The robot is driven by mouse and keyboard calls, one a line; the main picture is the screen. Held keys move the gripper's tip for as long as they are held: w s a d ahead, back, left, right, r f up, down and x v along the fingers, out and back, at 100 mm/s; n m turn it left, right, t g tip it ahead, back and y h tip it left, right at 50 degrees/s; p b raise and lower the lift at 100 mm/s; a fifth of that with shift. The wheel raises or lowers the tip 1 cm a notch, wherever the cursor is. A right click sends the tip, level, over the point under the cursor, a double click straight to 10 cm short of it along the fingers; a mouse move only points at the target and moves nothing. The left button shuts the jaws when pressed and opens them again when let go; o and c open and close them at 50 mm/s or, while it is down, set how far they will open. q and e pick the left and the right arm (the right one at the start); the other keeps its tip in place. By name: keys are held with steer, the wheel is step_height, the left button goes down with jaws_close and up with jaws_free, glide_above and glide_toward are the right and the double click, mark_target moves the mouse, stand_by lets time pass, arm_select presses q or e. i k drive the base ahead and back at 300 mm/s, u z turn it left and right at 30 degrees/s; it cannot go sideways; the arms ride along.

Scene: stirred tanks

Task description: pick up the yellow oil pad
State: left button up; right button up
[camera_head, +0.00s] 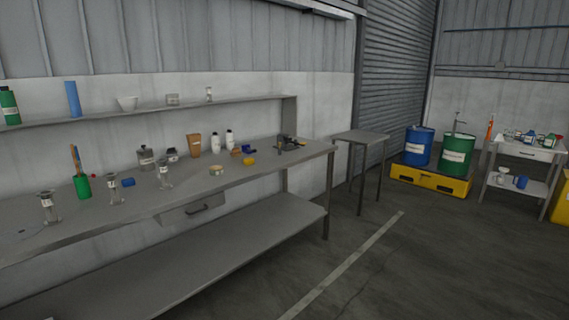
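A small yellow object (249,161) lies on the grey workbench (225,185), towards its right part. It looks like the yellow oil pad, but it is too small to be sure. A small blue object (248,149) and a brown-orange one (236,152) lie just behind it. A round pale dish (216,170) is to its left. Neither of my grippers is in view.
Glass vessels (164,176), a green cup with sticks (82,186) and bottles (229,138) stand on the bench. A shelf (240,100) runs above it. A small table (362,136), drums (457,154) and a cart (526,152) stand right. The floor in front is clear.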

mark_target(250, 161)
steer(key=z, duration=0.75)
steer(key=i, duration=6.8)
steer(key=u, duration=4.7)
